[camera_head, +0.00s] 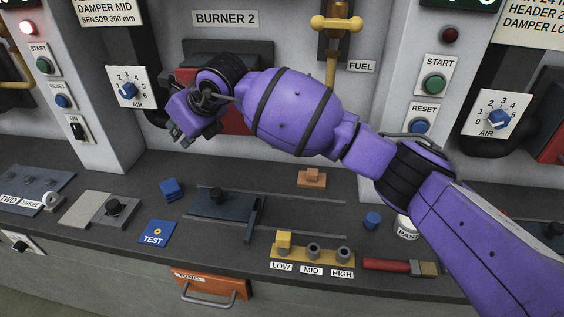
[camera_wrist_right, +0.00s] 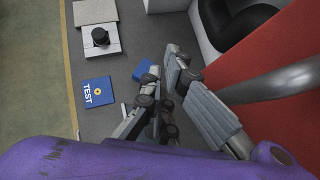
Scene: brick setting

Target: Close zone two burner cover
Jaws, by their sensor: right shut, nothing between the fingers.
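The zone two burner cover is a red panel (camera_head: 236,122) under the BURNER 2 sign (camera_head: 225,18), mostly hidden behind my right wrist in the head view. In the right wrist view the red panel (camera_wrist_right: 275,65) fills the right side, with a thick grey bar (camera_wrist_right: 275,85) across its front. My right gripper (camera_head: 178,132) is shut and empty, in front of the left side of the panel. It also shows in the wrist view (camera_wrist_right: 163,100), left of the bar; I cannot tell whether it touches anything. How far the cover stands open cannot be told. My left gripper is out of view.
A black rounded part (camera_wrist_right: 235,20) sits beside the panel. The AIR dial (camera_head: 129,89) is left of my gripper. Below on the counter are a blue block (camera_head: 170,188), a TEST card (camera_head: 157,233), a dark slider plate (camera_head: 225,204) and a yellow LOW-MID-HIGH rack (camera_head: 312,262).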

